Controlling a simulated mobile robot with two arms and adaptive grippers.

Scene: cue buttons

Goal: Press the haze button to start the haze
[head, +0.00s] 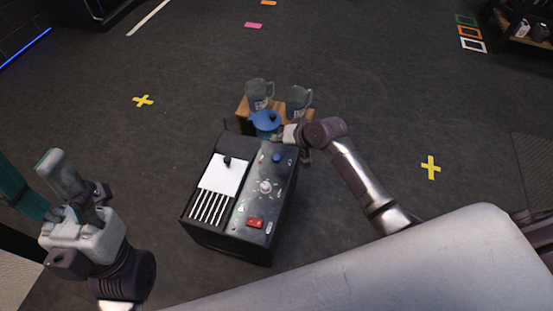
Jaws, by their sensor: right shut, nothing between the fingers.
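A dark box-shaped machine (223,247) stands on the floor in the middle of the head view. I cannot read which control is labelled haze. My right gripper (281,138) is shut and empty over the far end of the panel, just beyond the blue button; contact is not visible. My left gripper (72,190) is at the lower left, well apart from the machine; its finger opening is unclear.
A small wooden stand (242,111) behind the machine bears two grey jugs (259,93) (298,101). A blue lidded container (265,120) is close to my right gripper. A white sheet (221,175) lies on the machine's left side. Yellow crosses mark open floor on both sides.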

